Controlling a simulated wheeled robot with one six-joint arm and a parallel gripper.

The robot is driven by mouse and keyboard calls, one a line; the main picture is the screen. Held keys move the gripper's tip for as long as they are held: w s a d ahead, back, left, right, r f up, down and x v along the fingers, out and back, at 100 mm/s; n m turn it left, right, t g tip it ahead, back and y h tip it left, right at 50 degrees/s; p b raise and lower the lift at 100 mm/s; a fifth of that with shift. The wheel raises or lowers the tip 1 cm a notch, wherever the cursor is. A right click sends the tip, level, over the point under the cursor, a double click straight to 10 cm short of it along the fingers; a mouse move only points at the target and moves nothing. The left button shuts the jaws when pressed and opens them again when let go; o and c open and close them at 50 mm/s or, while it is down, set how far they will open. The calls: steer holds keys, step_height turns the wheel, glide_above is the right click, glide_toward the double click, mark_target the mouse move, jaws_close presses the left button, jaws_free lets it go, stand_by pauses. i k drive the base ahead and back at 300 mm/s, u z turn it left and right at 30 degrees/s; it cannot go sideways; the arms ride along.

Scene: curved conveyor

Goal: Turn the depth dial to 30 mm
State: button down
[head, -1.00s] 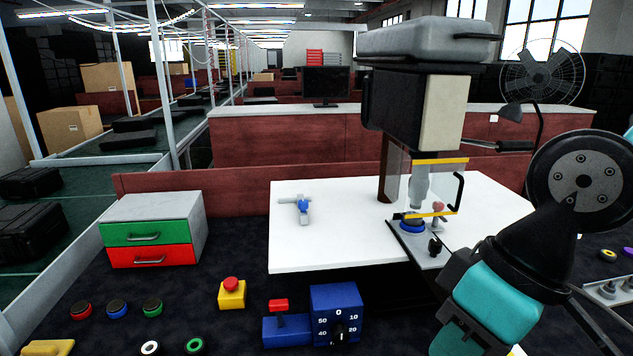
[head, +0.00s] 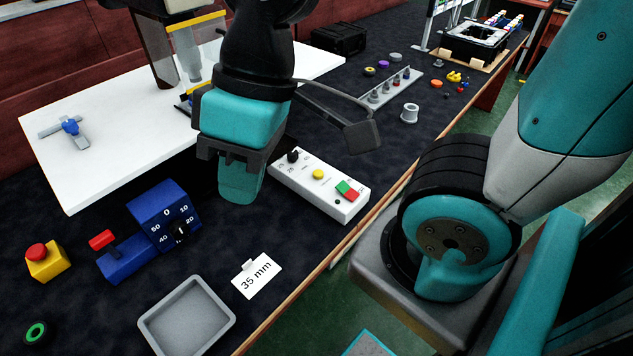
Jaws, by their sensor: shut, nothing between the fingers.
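The depth dial is a black knob (head: 180,233) on the front of a blue block (head: 160,212), ringed by white numbers; 0, 10, 20, 40 and 50 can be read. I cannot make out for certain where its pointer stands. A blue lower part with a red lever (head: 102,239) joins the block's left side. My gripper (head: 241,193) is teal and black, shut and empty, pointing down to the right of the blue block and apart from it. It hides part of the white board and the drill press base.
A red-topped yellow button (head: 46,261) is at left. The wooden bench edge (head: 312,277) runs along the front.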

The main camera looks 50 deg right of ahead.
mark_target(293, 156)
steer(key=z, duration=0.45)
steer(key=k, duration=0.55)
steer(key=z, duration=0.8)
steer(key=i, duration=0.35)
steer(key=u, duration=0.65)
steer(key=i, duration=0.7)
steer(key=u, duration=0.8)
